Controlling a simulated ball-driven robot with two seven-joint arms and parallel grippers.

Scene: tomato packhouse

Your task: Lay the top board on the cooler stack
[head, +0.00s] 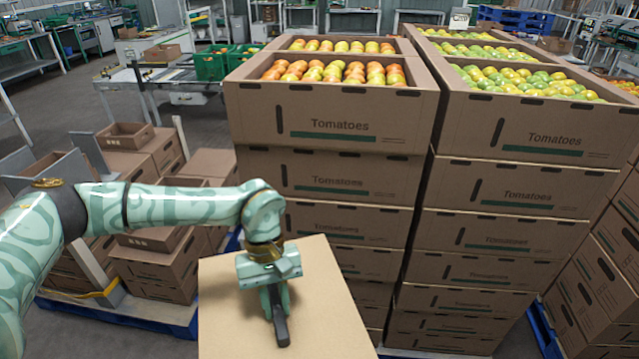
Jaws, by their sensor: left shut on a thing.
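My left gripper (277,318) is shut on the top board (335,290), a flat tan sheet low in the middle of the head view. Its jaws sit over the board's face; the board's lower edge runs out of the frame. The board is in front of the stacks and hides the lower boxes of the middle one. The middle stack (330,125) is of tomato cartons with red and yellow tomatoes open on top. The right stack (515,195) carries green and yellow tomatoes. I cannot tell which of them is the cooler stack. My right gripper is not in view.
Empty brown boxes (150,262) stand on a blue pallet (125,317) at the left. More cartons (600,270) stand close at the right edge. A narrow gap separates the two main stacks. Green crates (209,65) and a metal table (165,82) are behind, with open floor at the far left.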

